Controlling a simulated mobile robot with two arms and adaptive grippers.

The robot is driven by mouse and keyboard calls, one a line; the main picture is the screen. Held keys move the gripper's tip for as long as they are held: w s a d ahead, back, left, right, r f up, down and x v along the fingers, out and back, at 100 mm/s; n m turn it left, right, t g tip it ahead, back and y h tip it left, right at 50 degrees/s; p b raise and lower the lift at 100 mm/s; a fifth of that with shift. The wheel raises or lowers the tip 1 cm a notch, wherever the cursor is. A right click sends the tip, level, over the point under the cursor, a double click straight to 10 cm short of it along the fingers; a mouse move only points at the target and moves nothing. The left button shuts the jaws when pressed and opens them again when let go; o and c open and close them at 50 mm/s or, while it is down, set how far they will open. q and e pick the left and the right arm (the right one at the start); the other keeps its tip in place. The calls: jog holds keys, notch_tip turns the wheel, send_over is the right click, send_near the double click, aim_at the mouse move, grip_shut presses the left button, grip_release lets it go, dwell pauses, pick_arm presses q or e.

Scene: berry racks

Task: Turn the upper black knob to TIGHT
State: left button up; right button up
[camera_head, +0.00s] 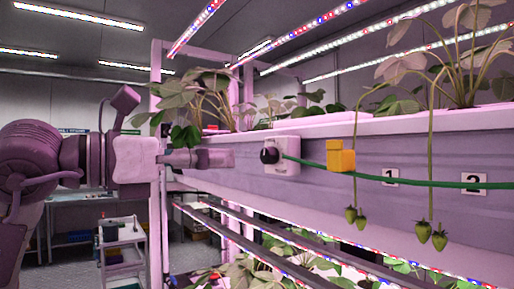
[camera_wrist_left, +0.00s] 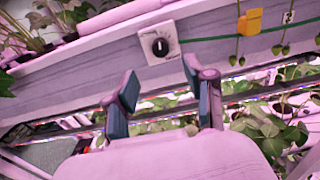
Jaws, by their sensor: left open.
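The black knob (camera_head: 270,155) sits on a white plate (camera_head: 287,166) fixed to the side of the rack's trough. A green line runs from beside it to the right. In the left wrist view the knob (camera_wrist_left: 160,47) faces me with a pale pointer mark about upright, and small lettering on the plate (camera_wrist_left: 172,32) is too small to read surely. My left gripper (camera_head: 232,159) points at the knob from the left, apart from it. In the left wrist view its two fingers (camera_wrist_left: 160,98) are spread and empty, below the knob. My right gripper is not in view.
A yellow block (camera_head: 341,157) hangs on the green line (camera_head: 420,183) right of the knob. Number tags 1 (camera_head: 390,177) and 2 (camera_head: 474,183) are farther right. Strawberry plants and hanging berries (camera_head: 422,231) overhang the trough. A white cart (camera_head: 121,250) stands behind at left.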

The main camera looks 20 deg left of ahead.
aim_at(264, 157)
pick_arm(q)
jog(key=p+x, duration=0.2)
jog(key=x, duration=0.5)
jog(key=shift+w+d+r+p, duration=0.1)
jog(key=shift+w+d+p, duration=0.1)
jog(key=shift+p, duration=0.15)
jog(key=shift+w+d, duration=0.25)
jog(key=shift+w, duration=0.05)
grip_shut()
